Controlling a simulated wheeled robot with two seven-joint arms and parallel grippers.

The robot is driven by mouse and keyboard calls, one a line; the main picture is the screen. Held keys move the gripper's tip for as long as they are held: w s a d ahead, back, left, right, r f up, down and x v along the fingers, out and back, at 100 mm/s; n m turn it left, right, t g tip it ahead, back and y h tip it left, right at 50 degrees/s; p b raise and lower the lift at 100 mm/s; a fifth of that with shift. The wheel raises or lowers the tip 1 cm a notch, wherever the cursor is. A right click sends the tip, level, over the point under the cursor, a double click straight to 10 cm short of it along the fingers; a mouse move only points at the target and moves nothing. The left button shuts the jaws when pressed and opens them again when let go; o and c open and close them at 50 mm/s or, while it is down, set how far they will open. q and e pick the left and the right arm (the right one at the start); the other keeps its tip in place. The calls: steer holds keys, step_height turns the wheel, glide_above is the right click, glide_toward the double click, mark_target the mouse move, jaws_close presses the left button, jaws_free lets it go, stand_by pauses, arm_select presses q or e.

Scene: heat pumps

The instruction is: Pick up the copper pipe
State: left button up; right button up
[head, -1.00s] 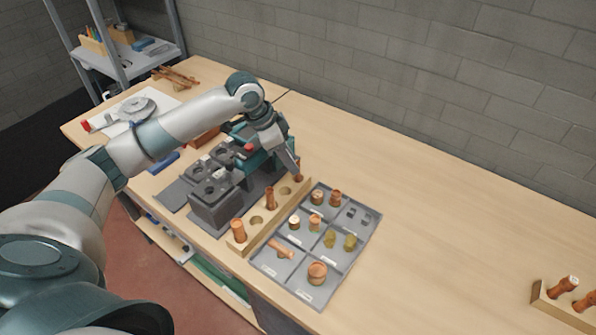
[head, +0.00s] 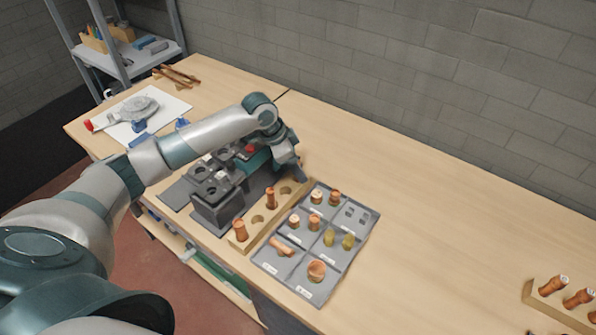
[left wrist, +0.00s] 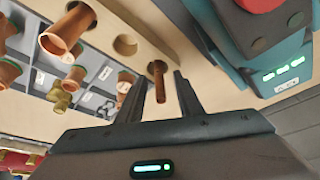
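A copper pipe (left wrist: 157,82) stands in the end hole of a wooden rack (head: 243,248). In the left wrist view it shows between the two fingers of my left gripper (left wrist: 160,88), with gaps on both sides, so the gripper is open. In the head view my left gripper (head: 290,163) is at the rack's far end and hides that pipe. Two other copper pipes stand in the rack, a near one (head: 239,231) and a middle one (head: 270,198). The middle one also shows in the left wrist view (left wrist: 66,32). My right gripper is out of view.
A grey compartment tray (head: 296,285) with copper and brass fittings lies right of the rack. A dark grey fixture (head: 215,210) and a teal machine (left wrist: 240,35) stand close on the other side. A second rack (head: 540,303) is at the far right. The table's middle is clear.

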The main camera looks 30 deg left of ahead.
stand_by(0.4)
arm_select(q)
jaws_close()
steer(key=shift+r, duration=0.15)
steer(key=shift+w+r+b, duration=0.1)
steer(key=shift+r+b, duration=0.45)
step_height(320, 180, up, 2)
steer(key=shift+r+b, duration=0.25)
steer(key=shift+b, duration=0.45)
steer(key=s+d+r+b, duration=0.2)
steer(key=d+r, duration=0.5)
steer(key=d, duration=0.4)
steer(key=shift+d+b, duration=0.25)
steer(key=shift+b, duration=0.4)
